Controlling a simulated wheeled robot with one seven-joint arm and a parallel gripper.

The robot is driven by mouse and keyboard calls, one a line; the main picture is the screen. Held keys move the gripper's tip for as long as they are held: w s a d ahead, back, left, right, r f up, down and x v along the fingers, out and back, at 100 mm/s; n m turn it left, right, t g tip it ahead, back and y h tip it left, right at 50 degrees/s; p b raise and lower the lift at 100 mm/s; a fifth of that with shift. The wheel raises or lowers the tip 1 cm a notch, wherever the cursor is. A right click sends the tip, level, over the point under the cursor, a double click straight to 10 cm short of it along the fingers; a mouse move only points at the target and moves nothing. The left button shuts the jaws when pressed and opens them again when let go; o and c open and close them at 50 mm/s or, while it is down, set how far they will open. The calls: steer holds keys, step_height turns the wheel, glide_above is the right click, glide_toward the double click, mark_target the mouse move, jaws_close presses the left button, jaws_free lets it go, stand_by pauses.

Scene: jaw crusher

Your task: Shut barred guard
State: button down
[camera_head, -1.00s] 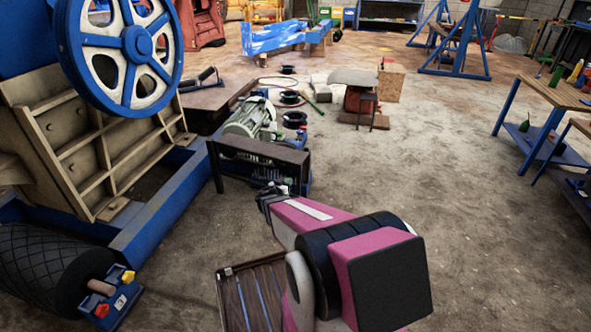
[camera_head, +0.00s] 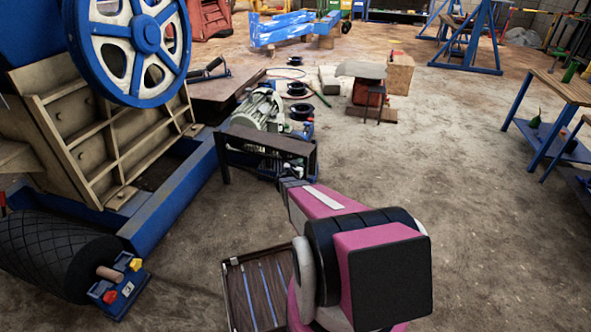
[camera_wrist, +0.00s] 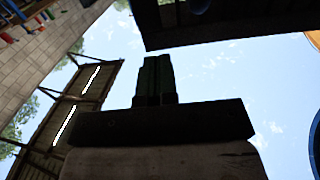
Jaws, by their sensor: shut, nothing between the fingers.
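A dark frame with thin bars, which seems to be the barred guard (camera_head: 268,143), stands by the green motor in the middle of the head view. I cannot tell how far open it is. A dark slab (camera_wrist: 215,22) lies across the top beyond the fingertips, and a gap of sky shows between. I cannot tell whether it is the guard.
The blue crusher frame (camera_head: 180,180) with its large spoked wheel (camera_head: 147,35) stands to the left. A control box (camera_head: 122,290) sits at its near corner. A dark slatted panel (camera_head: 238,290) lies beside my arm. Floor to the right is open as far as the workbench (camera_head: 560,90).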

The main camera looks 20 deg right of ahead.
steer(key=shift+x, duration=1.45)
steer(key=shift+s, duration=0.1)
